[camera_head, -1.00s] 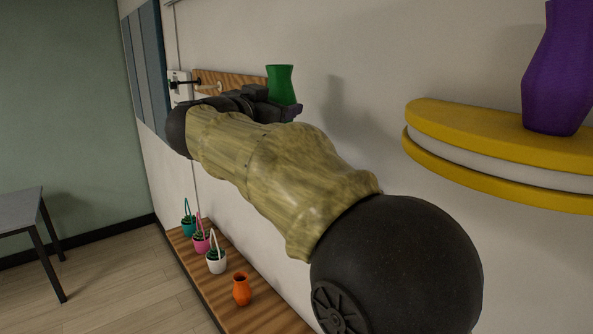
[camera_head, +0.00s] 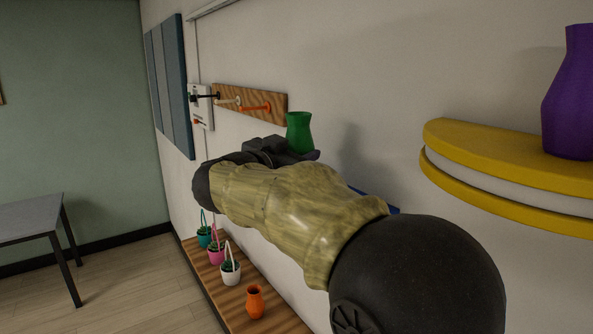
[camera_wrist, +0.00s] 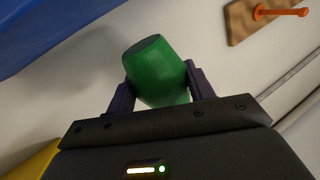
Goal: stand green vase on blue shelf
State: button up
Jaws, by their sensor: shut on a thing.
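The green vase (camera_head: 299,132) is held up near the white wall and looks roughly upright in the head view. My gripper (camera_head: 296,154) is shut on it. In the wrist view the vase (camera_wrist: 158,72) sits between the two dark fingers of my gripper (camera_wrist: 160,88), its dark end toward the top left. The blue shelf (camera_head: 383,203) shows only as a small strip behind my arm, to the right of and lower than the vase in the picture. It also shows in the wrist view (camera_wrist: 60,25) at the top left, apart from the vase.
A yellow and white shelf (camera_head: 500,160) carries a purple vase (camera_head: 572,105) at right. A wooden peg rail (camera_head: 225,92) is on the wall beyond my gripper. A grey table (camera_head: 30,218) stands left.

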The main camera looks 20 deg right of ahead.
jog(key=shift+f+p, duration=0.35)
jog(key=shift+f, duration=1.75)
jog(key=shift+f, duration=0.1)
jog(key=o, duration=1)
jog(key=shift+c, duration=0.2)
jog(key=b+v, duration=0.5)
jog(key=v, duration=0.7)
